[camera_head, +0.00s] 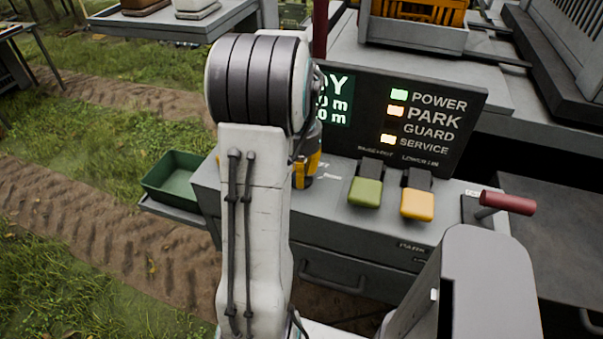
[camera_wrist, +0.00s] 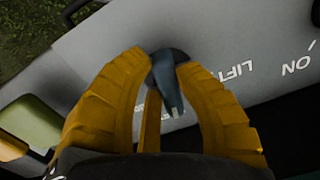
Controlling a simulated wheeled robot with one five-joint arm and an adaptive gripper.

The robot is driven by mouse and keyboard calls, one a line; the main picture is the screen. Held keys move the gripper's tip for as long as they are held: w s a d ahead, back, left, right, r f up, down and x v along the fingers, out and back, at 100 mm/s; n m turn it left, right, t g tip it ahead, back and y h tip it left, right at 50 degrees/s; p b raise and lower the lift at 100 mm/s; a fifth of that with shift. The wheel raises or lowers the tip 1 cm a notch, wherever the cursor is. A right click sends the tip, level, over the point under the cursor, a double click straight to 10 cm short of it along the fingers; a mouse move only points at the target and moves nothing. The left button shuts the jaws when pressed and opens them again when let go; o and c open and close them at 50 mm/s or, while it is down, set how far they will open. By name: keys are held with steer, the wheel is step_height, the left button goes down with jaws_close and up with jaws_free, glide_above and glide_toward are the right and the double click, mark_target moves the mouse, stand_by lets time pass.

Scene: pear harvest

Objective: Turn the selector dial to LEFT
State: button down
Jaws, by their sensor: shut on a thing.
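The selector dial (camera_wrist: 168,80) shows in the wrist view as a dark blue-grey knob on a grey panel, with a small pale mark at its lower end. The yellow fingers of my gripper (camera_wrist: 160,66) are closed around it, one on each side. White lettering beside it reads LIFT and ON; any LEFT marking is not visible. In the head view only a yellow and black part of my gripper (camera_head: 306,166) shows at the console, and my arm hides the dial.
The grey console (camera_head: 330,228) carries a green paddle (camera_head: 366,192), a yellow paddle (camera_head: 417,204) and a red-handled lever (camera_head: 508,203). A dark display (camera_head: 375,115) stands behind, with lamps lit by POWER, PARK and SERVICE. A green bin (camera_head: 180,176) sits left of the console.

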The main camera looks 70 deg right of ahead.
steer(key=shift+f+m, duration=0.1)
steer(key=shift+m, duration=0.6)
steer(key=shift+w+a, duration=0.1)
steer(key=c, duration=0.9)
jaws_free()
steer(key=shift+r, duration=6.05)
